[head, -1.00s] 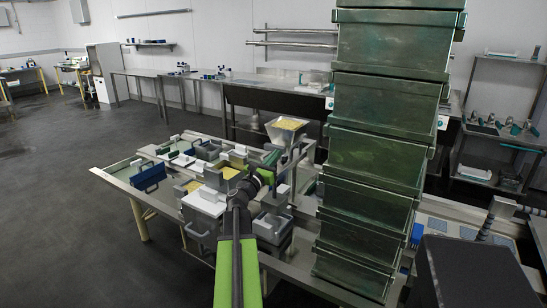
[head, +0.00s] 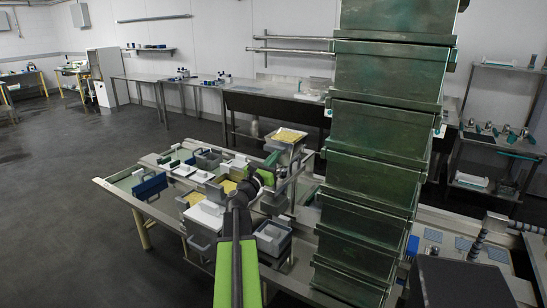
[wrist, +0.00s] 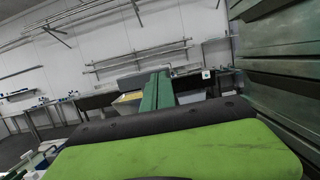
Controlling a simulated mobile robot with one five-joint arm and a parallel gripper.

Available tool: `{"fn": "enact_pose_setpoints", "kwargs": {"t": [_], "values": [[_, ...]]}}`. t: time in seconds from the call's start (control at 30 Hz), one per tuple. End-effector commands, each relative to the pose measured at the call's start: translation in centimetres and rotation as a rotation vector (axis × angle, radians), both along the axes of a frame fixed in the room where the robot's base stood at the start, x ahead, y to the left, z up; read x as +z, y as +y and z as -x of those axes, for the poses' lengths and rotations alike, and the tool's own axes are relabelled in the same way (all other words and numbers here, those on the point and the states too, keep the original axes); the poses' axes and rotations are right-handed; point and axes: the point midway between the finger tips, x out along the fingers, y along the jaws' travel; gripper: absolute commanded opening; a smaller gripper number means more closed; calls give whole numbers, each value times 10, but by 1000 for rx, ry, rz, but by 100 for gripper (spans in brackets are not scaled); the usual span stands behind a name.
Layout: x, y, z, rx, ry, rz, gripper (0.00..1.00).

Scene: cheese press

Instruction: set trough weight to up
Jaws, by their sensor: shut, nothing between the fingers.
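My gripper (head: 271,160) is above the middle of the trough (head: 120,186) in the head view, with the black wrist just below it. In the wrist view its dark green fingers (wrist: 158,92) are together, with nothing between them. The trough holds grey and blue boxes, some with white blocks or yellow contents. A grey box with a white top (head: 206,214) is left of my arm, and another grey box (head: 272,238) is right of it. I cannot tell which part is the trough weight; my arm hides some of the trough's middle.
A tall stack of green metal boxes (head: 380,130) stands close on the right. A box with yellow contents (head: 287,137) sits behind my gripper. Open floor (head: 60,220) lies to the left; a steel sink bench (head: 270,103) stands at the back.

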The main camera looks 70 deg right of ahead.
Motion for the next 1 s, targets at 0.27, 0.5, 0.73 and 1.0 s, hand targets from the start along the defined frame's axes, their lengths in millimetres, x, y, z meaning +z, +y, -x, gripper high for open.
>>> {"fn": "enact_pose_setpoints", "kwargs": {"t": [0.27, 0.5, 0.73, 1.0], "values": [[-27, 0, 0, 3, 0, 1, 0], [-47, 54, -12, 6, 0, 10, 0], [-57, 96, -23, 5, 1, 10, 0], [-58, 107, -29, 6, -6, 10, 0]]}}
